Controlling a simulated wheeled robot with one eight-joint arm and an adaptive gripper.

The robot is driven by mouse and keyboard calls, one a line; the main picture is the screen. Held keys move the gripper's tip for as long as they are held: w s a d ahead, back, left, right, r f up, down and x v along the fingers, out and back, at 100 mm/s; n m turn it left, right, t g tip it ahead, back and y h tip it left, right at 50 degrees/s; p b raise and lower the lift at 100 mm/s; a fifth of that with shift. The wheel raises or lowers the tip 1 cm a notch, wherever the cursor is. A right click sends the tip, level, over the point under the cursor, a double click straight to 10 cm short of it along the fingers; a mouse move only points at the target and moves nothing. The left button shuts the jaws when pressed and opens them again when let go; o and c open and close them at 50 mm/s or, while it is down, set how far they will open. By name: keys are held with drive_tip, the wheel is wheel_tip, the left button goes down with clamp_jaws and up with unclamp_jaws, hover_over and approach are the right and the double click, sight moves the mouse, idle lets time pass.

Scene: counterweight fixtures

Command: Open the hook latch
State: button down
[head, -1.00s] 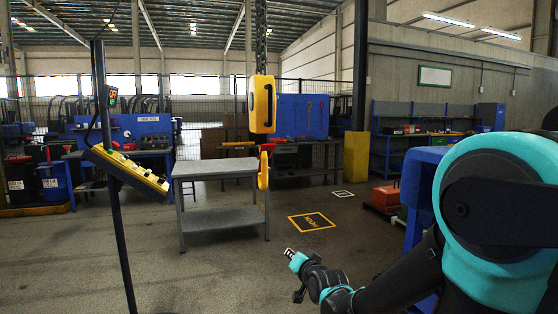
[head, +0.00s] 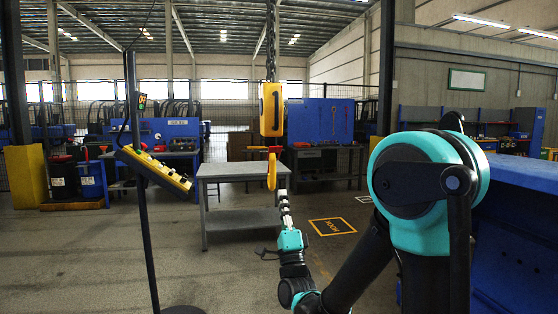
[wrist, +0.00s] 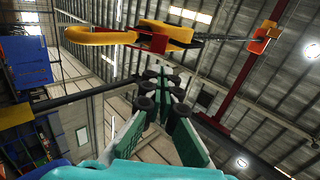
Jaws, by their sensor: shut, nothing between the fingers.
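The yellow hook (head: 271,172) hangs under a yellow hoist block (head: 271,108) on a chain. A red piece, seemingly the latch, shows at the hook's top (head: 276,149). In the wrist view, the hook (wrist: 95,36) lies across the upper left, with the red latch part (wrist: 154,42) near its shank. My gripper (head: 283,194) points upward in the head view, its tip just below and right of the hook in the picture. In the wrist view my gripper (wrist: 160,78) is shut and empty, apart from the hook. How far off in depth is hard to tell.
A grey table (head: 240,171) stands behind the hook. A yellow control pendant (head: 155,168) on a black post stands left. A blue bench (head: 522,215) stands close on the right. A marked square (head: 332,226) lies on the open floor.

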sight(275, 150)
drive_tip(key=x, duration=1.4)
